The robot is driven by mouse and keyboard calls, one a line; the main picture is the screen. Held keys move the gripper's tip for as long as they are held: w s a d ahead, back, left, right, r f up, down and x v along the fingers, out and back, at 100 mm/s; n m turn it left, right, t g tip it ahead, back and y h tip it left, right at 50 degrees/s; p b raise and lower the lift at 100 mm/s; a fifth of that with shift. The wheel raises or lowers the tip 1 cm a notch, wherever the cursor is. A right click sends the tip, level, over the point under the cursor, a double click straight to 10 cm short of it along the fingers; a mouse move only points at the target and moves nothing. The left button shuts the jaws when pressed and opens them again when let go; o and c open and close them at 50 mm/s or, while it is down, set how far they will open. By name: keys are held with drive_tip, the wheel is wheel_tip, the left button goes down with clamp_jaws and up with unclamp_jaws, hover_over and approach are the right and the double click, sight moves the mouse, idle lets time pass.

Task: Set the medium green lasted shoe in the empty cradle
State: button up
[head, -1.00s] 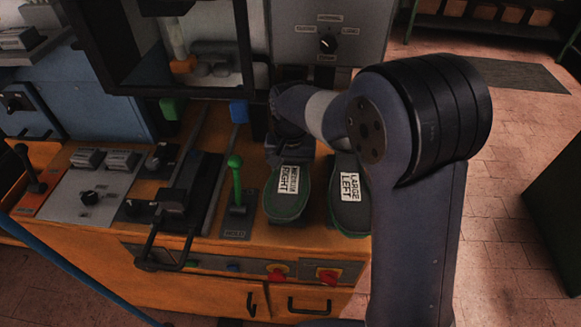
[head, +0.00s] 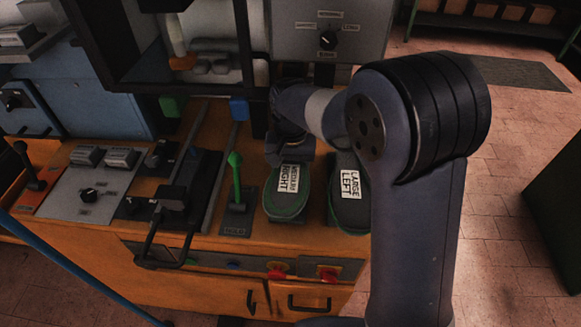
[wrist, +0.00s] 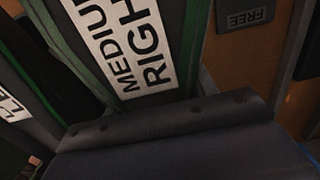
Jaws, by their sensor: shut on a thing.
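The medium shoe (head: 287,205), dark with a green edge and a white "MEDIUM RIGHT" label, is at the right of the orange bench, sole up. My gripper (head: 288,150) is at its far end, shut on it. In the wrist view the labelled sole (wrist: 165,75) is very close above the gripper body; the fingertips are hidden. I cannot tell whether the shoe is clear of its support. I cannot clearly make out the empty cradle.
A shoe labelled "LARGE LEFT" (head: 349,212) stands close on the right, partly behind my arm. A green-handled lever (head: 236,178) stands just left of the medium shoe. A black carriage with a handle (head: 176,196) is further left. The press frame (head: 95,55) rises behind.

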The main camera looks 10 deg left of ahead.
drive_tip(key=shift+f, duration=0.35)
drive_tip(key=o, duration=1.3)
drive_tip(key=shift+c, duration=0.2)
wheel_tip(320, 180, up, 11)
drive_tip(key=shift+f, duration=0.1)
drive_tip(key=shift+f, duration=0.1)
wheel_tip(320, 180, down, 11)
drive_tip(key=shift+r, duration=0.5)
drive_tip(key=shift+f, duration=0.15)
